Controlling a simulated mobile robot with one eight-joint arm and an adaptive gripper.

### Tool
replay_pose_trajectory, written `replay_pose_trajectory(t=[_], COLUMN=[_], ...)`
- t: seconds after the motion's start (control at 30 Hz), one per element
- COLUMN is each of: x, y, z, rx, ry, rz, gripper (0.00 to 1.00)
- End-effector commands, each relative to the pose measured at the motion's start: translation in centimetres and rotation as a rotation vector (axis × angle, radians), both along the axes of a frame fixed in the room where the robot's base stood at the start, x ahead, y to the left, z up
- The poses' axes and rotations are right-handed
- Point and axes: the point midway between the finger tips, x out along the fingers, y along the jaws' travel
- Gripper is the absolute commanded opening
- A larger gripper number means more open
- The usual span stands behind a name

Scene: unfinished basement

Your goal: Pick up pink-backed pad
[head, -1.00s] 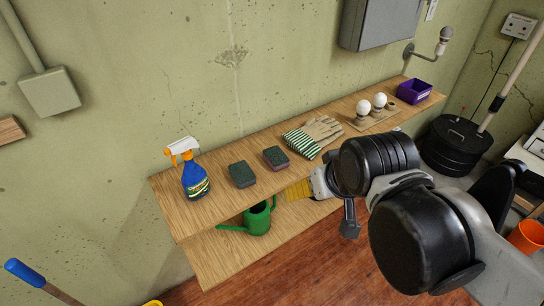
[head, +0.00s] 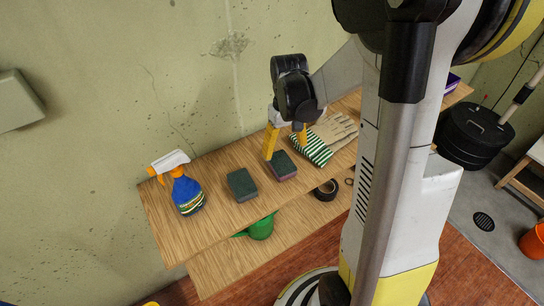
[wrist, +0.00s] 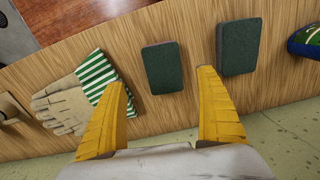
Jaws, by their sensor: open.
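The pink-backed pad (head: 284,166) lies dark green face up on the wooden shelf, with a pinkish lower edge showing in the head view. In the wrist view the same pad (wrist: 163,68) lies between and beyond the fingertips. My gripper (head: 287,145) is open and empty, with yellow fingers pointing down over the back of this pad. It also shows in the wrist view (wrist: 162,85), its fingers spread wider than the pad. A second dark green pad (head: 242,185) lies to the left, and in the wrist view (wrist: 239,47) it is just beyond the right finger.
A striped glove (head: 318,146) lies close to the right of the pad. A blue spray bottle (head: 185,190) stands at the shelf's left end. The wall is close behind the shelf. A green watering can (head: 261,228) and a black tape roll (head: 326,189) are on the lower shelf.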

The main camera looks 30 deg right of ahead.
Motion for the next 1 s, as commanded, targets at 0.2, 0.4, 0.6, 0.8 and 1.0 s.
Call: replay_pose_trajectory(t=[0.2, 0.4, 0.6, 0.8, 1.0], x=[0.1, 0.3, 0.7, 0.6, 0.6], y=[0.1, 0.3, 0.6, 0.6, 0.6], z=[-3.0, -4.5, -7.8, -8.2, -8.2], rx=[0.0, 0.0, -0.001, -0.001, -0.001], ry=[-0.002, -0.002, -0.002, -0.002, -0.002], rz=[0.001, 0.002, 0.001, 0.001, 0.001], gripper=[0.84, 0.84, 0.84, 0.84, 0.48])
